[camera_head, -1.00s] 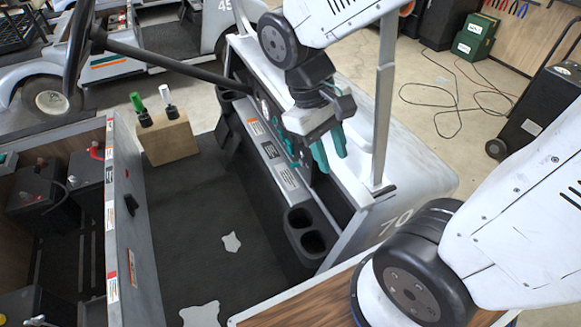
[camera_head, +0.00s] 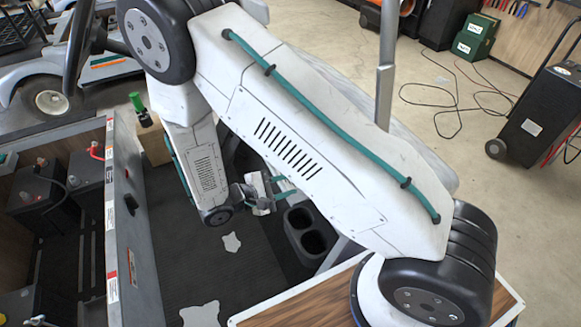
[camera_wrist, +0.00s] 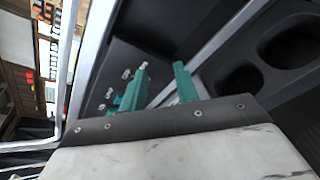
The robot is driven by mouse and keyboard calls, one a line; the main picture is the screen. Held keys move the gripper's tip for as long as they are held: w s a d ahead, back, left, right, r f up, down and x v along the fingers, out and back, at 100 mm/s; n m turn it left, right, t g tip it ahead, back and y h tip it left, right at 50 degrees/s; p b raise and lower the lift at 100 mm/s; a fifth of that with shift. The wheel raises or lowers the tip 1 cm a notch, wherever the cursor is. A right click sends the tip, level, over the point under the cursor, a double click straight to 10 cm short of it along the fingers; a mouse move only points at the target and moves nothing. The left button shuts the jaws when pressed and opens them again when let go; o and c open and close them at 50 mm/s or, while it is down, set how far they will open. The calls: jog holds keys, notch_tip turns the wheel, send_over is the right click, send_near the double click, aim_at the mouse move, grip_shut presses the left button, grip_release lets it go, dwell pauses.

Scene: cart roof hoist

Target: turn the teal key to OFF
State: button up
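My gripper (camera_head: 287,187) is at the cart's dash, near the cup holders. Its teal fingers also show in the wrist view (camera_wrist: 160,84), apart, with nothing seen between them. They point toward a dark panel (camera_wrist: 152,57) that carries several small silver fittings (camera_wrist: 126,74), close to the left finger. I cannot make out the teal key in either current view. My own arm covers most of the dash in the head view. Whether a finger touches the panel cannot be told.
Black cup holders (camera_head: 306,232) are beside my gripper and also show in the wrist view (camera_wrist: 233,92). A pale roof post (camera_head: 386,80) rises behind my arm. A grey partition with batteries (camera_head: 88,177) stands at left. Dark cart floor (camera_head: 245,275) lies below the gripper.

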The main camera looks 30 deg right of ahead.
jog(key=w+a+f+t, duration=0.2)
jog(key=w+t, duration=0.2)
jog(key=w, duration=0.2)
jog(key=x, duration=0.8)
jog(key=shift+s+m, duration=0.25)
jog(key=shift+m, duration=0.15)
grip_shut()
